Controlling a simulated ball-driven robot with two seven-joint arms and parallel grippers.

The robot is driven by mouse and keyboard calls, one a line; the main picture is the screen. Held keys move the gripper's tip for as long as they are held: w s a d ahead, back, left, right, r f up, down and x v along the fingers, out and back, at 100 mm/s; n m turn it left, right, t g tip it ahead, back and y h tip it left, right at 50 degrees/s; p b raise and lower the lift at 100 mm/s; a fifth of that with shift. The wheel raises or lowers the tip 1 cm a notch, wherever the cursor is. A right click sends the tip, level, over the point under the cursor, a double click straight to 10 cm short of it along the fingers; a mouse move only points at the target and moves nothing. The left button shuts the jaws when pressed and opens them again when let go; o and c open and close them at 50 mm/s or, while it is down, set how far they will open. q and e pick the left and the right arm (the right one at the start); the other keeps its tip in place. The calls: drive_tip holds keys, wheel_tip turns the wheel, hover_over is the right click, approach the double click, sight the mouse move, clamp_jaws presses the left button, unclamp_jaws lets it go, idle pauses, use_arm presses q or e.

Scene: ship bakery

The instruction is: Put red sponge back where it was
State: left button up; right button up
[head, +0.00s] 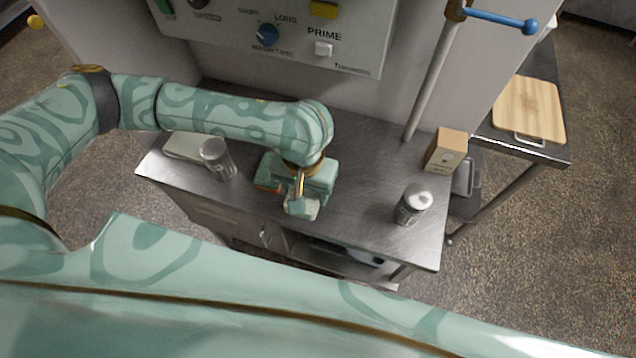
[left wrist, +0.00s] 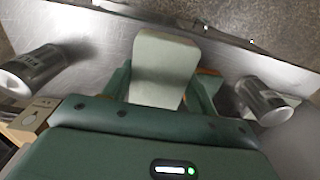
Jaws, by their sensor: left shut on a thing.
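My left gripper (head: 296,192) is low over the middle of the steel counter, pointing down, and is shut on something. In the left wrist view an orange-red edge (left wrist: 208,71) shows by the right finger. A pale rounded block (left wrist: 163,65) shows between the fingers there. Most of the held thing is hidden, and I cannot tell whether it touches the counter. My right gripper is not in view.
A white-topped can (head: 412,206) and small carton (head: 446,150) stand at right. A control panel (head: 350,55) rises behind. A wooden board (head: 530,107) lies on another table.

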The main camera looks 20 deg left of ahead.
use_arm(q)
drive_tip(key=w+f+b, duration=0.1)
drive_tip(key=w+f, duration=0.2)
drive_tip(key=w+f+b, duration=0.2)
drive_tip(key=w+f, duration=0.1)
drive_tip(key=shift+w+d+f, duration=0.15)
drive_tip(key=shift+w+f, duration=0.05)
drive_tip(key=shift+w, duration=0.15)
drive_tip(key=shift+w+f, duration=0.2)
drive_tip(key=shift+f, duration=0.1)
wheel_tip(320, 180, down, 3)
drive_tip(key=shift+f+b, duration=0.1)
drive_tip(key=shift+b, duration=0.85)
drive_tip(key=o, duration=0.9)
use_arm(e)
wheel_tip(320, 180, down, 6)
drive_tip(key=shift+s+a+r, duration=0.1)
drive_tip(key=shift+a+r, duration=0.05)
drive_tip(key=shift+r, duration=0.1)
use_arm(q)
wheel_tip(320, 180, up, 12)
drive_tip(key=p, duration=0.4)
drive_tip(key=shift+r+p, duration=0.2)
drive_tip(key=shift+p, duration=0.2)
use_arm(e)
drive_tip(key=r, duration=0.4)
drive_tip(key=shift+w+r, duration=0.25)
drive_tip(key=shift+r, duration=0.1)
